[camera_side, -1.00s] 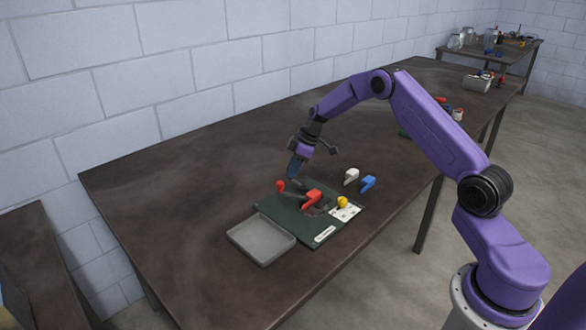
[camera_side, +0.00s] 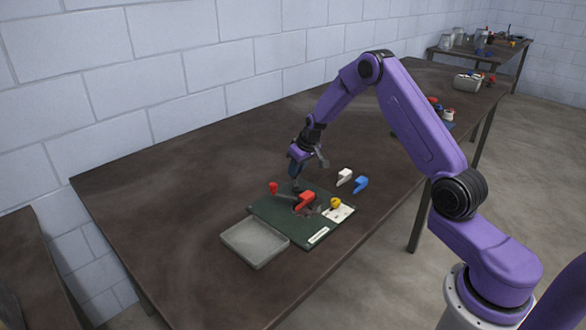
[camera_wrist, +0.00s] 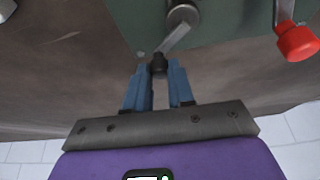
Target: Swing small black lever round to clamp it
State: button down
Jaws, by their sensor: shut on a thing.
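The small lever (camera_wrist: 174,39) shows in the wrist view as a short metal arm running from a round pivot to a black knob (camera_wrist: 158,63). My gripper (camera_wrist: 159,72) has its blue fingers shut on this black knob, one on each side. In the side view my gripper (camera_side: 297,175) reaches down to the back edge of the dark green board (camera_side: 270,211). There the small lever is mostly hidden by the gripper and too small to make out clearly.
A red-knobbed lever (camera_side: 273,188) stands close by and also shows in the wrist view (camera_wrist: 298,42). A red block (camera_side: 305,201) and yellow knob (camera_side: 335,203) are on the board. White (camera_side: 344,175) and blue (camera_side: 361,184) pieces lie behind it. A grey tray (camera_side: 254,244) sits in front.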

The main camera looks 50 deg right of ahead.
jog(key=m, duration=0.1)
jog(key=s+m+h, duration=0.1)
jog(key=m, duration=0.1)
jog(key=shift+s+d+m+g, duration=0.25)
jog(key=shift+d+m+g, duration=0.05)
jog(key=shift+m, duration=0.1)
jog(key=shift+s+d+m+g+h, duration=0.15)
jog(key=shift+s+m+h, duration=0.35)
jog(key=shift+m, duration=0.65)
jog(key=shift+s+a+m+g+h, duration=0.1)
jog(key=shift+s+m+g+h, duration=0.25)
jog(key=shift+m, duration=0.8)
jog(key=shift+s, duration=0.15)
jog(key=c, duration=1)
grip_release()
jog(key=shift+r+h, duration=0.25)
jog(key=shift+r, duration=0.3)
jog(key=v, duration=1.6)
jog(key=shift+s+r, duration=0.1)
jog(key=shift+s, duration=0.1)
